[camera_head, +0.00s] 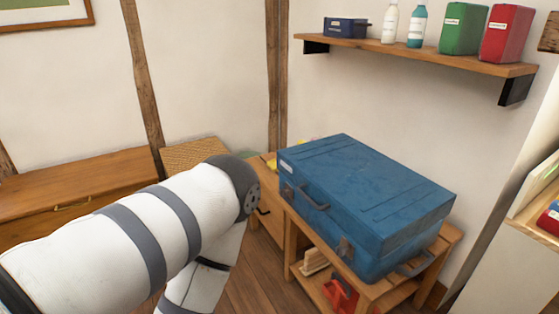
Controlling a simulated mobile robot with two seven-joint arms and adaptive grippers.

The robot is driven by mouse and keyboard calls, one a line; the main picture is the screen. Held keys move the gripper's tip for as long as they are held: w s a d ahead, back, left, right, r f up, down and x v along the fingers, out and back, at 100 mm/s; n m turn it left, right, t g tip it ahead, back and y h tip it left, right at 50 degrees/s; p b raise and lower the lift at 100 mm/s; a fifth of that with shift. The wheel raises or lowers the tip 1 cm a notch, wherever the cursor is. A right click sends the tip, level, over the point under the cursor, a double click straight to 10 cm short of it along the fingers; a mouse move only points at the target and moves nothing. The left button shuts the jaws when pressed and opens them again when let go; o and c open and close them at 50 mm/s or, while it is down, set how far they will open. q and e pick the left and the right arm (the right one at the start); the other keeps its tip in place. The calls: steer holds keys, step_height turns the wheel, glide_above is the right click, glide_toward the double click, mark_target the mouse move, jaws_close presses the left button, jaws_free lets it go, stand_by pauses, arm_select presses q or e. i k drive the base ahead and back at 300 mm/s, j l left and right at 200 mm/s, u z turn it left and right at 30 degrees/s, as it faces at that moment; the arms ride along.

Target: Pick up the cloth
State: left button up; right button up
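I cannot make out a cloth in the head view. Small patches of yellow and green show behind the blue case, but they are too small and covered to name. My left arm comes in from the left, bends at a dark grey joint in the middle and runs down out of the bottom edge. Its gripper is outside the picture. My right arm and gripper do not show. My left arm hides part of the floor and the furniture behind it.
A large blue case (365,195) lies on a wooden stand (447,240) with red things on its lower shelf. A wooden chest (75,190) and a woven basket (195,152) stand along the back wall. A wall shelf (420,55) holds bottles and boxes. Some floor (262,270) is bare.

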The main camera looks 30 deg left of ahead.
mark_target(271, 165)
steer(key=i+j+z, duration=0.1)
steer(key=i+j, duration=0.15)
steer(key=j, duration=0.25)
steer(key=i+j+z, duration=0.15)
steer(key=j, duration=0.35)
steer(key=i+j+z, duration=0.1)
steer(key=i+j, duration=0.2)
steer(key=j, duration=0.2)
steer(key=i+j+z, duration=0.15)
steer(key=j, duration=0.4)
steer(key=i+j+z, duration=0.1)
steer(key=i+j, duration=0.15)
steer(key=j, duration=0.35)
steer(key=i+j+z, duration=0.15)
steer(key=j, duration=0.4)
steer(key=i+j+z, duration=0.1)
steer(key=j, duration=0.5)
steer(key=i+j+z, duration=0.15)
steer(key=j, duration=0.45)
steer(key=k, duration=0.05)
